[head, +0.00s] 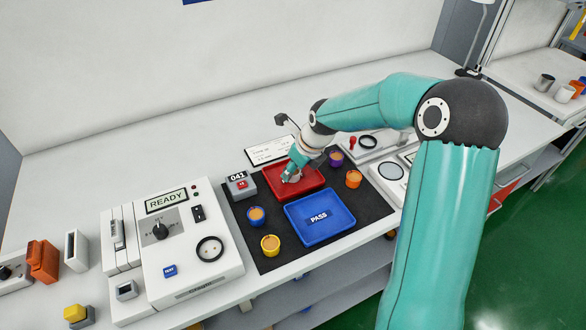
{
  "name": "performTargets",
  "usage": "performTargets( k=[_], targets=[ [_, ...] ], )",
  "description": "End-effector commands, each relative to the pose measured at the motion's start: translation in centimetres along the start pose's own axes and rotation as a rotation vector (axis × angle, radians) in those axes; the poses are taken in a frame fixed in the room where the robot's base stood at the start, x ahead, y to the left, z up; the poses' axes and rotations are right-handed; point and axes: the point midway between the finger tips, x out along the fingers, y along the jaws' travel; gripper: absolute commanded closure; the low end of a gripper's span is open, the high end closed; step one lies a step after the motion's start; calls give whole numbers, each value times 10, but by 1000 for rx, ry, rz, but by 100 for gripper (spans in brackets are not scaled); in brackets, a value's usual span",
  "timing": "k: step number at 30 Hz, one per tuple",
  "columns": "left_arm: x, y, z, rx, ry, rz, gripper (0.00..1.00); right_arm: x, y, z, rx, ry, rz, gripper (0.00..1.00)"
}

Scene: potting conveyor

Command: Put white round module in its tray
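My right gripper (290,176) reaches down over the red tray (315,187) at the back of the dark mat. It is small here, and I cannot tell whether its fingers are open or shut. A small pale shape (295,179) shows at its fingertips, low over the red tray. It may be the white round module, but the gripper partly hides it. The blue tray (322,231) marked PASS lies in front of the red tray and looks empty. My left gripper is not in view.
A counter marked 041 (240,185) stands left of the red tray. A white tester (184,258) reading READY stands further left.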

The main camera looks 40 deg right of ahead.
Motion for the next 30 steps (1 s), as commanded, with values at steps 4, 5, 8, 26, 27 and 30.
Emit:
performTargets(
  k=[4, 5, 8, 26, 27, 30],
  targets=[
    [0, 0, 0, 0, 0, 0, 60, 0, 0, 0, 0, 1, 0, 36],
    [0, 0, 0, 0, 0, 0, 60, 0, 0, 0, 0, 1, 0, 36],
    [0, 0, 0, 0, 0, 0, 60, 0, 0, 0, 0, 1, 0, 36],
    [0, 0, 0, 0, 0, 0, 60, -62, 0, 2, 0, -5, -3, 36],
    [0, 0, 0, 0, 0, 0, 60, -70, 0, 2, -1, -5, -3, 36],
    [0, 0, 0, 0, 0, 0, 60, -89, 0, 2, -1, -4, -2, 36]
  ],
)
